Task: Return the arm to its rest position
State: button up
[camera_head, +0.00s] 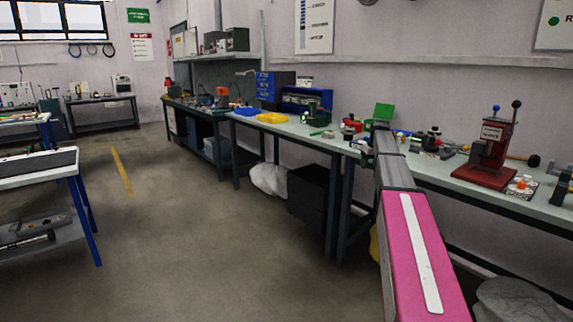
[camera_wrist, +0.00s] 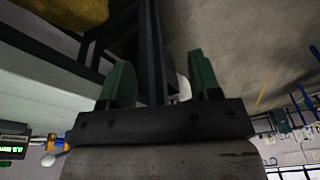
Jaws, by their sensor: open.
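My arm, grey with a pink cover, stretches from the lower right of the head view toward the workbench (camera_head: 440,177) along the right wall. My gripper (camera_wrist: 160,85) fills the middle of the wrist view. Its two green fingers stand wide apart with nothing between them. The wrist view is rolled over. Dark bench legs and the grey floor show beyond the fingers, and a pale bench top (camera_wrist: 45,105) shows at the left. The gripper's end is hard to make out in the head view among the bench objects.
A red press (camera_head: 487,155) stands on the bench right of my arm. A yellow tray (camera_head: 272,118) and blue boxes (camera_head: 275,86) stand farther along. A black bin (camera_head: 308,192) and a white bag (camera_head: 268,178) are under the bench. The floor (camera_head: 190,240) at the left is free, up to a blue-legged table (camera_head: 85,220).

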jog(key=s+a+f+m, duration=0.1)
jog(key=s+a+f, duration=0.5)
jog(key=s+f, duration=0.4)
jog(key=s+a+f+m, duration=0.1)
jog(key=s+a+f, duration=0.5)
jog(key=s+f, duration=0.3)
jog(key=s+a+f, duration=0.2)
jog(key=s+f, duration=0.1)
jog(key=s, duration=0.4)
jog(key=s+a+f+m+g, duration=0.1)
jog(key=s+a+f, duration=0.2)
jog(key=s, duration=0.4)
jog(key=s+a+f+h, duration=0.1)
jog(key=s+a+f, duration=0.1)
jog(key=s+f, duration=0.3)
jog(key=s, duration=0.3)
jog(key=shift+a+m+g, duration=0.15)
jog(key=shift+m+g, duration=0.15)
jog(key=shift+g, duration=0.1)
jog(key=shift+w, duration=0.1)
